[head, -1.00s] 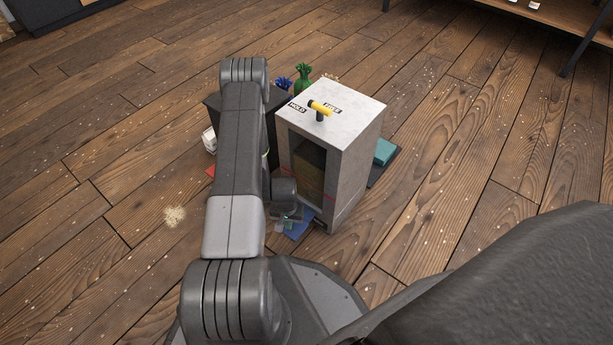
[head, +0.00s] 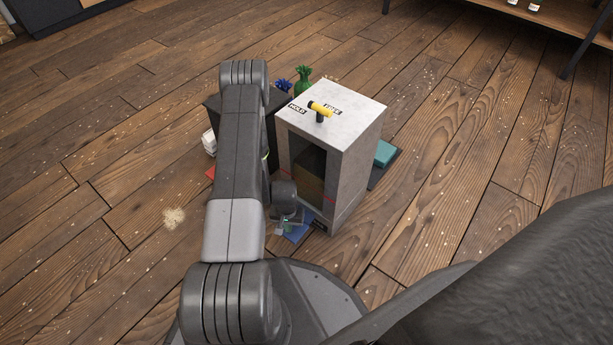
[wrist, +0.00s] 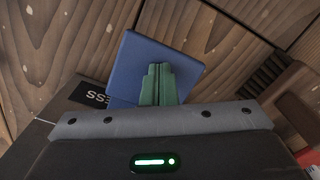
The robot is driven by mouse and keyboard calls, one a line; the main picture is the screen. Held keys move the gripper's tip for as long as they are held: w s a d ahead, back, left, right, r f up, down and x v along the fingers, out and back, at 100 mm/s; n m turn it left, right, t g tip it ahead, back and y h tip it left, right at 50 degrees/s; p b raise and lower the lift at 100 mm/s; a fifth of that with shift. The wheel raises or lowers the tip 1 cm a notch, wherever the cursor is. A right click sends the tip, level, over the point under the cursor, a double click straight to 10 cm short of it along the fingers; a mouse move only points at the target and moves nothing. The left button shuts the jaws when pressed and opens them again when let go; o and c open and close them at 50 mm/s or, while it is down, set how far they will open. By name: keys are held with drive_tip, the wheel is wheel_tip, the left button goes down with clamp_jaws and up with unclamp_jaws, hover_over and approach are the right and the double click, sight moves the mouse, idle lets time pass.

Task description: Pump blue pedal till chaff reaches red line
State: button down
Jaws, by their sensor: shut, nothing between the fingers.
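A pale grey press box (head: 348,190) stands on the floor in front of me, with an open-looking front window. Inside the window is a brown mass (head: 308,185) with a dark block (head: 311,157) above it. A red line crosses the window low down; whether the mass's top meets it is hard to tell. The blue pedal (head: 299,231) lies at the box's foot; it also shows in the wrist view (wrist: 145,62). My gripper (wrist: 160,68) has its green fingers shut and empty, over the pedal. Contact cannot be judged. In the head view my gripper (head: 283,227) is beside the pedal.
A yellow-handled lever (head: 321,109) with a HOLD label is on the box top. A dark bin stands left of the box, with green (head: 304,80) and blue sacks behind. A teal block (head: 385,152) lies right. A chaff pile (head: 174,218) is on the floor left.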

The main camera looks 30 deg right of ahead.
wheel_tip(320, 180, up, 8)
drive_tip(key=p, duration=0.3)
drive_tip(key=shift+f+p, duration=0.15)
drive_tip(key=shift+p, duration=0.2)
idle(0.5)
drive_tip(key=shift+f+b, duration=1.3)
drive_tip(key=shift+f, duration=0.85)
idle(0.9)
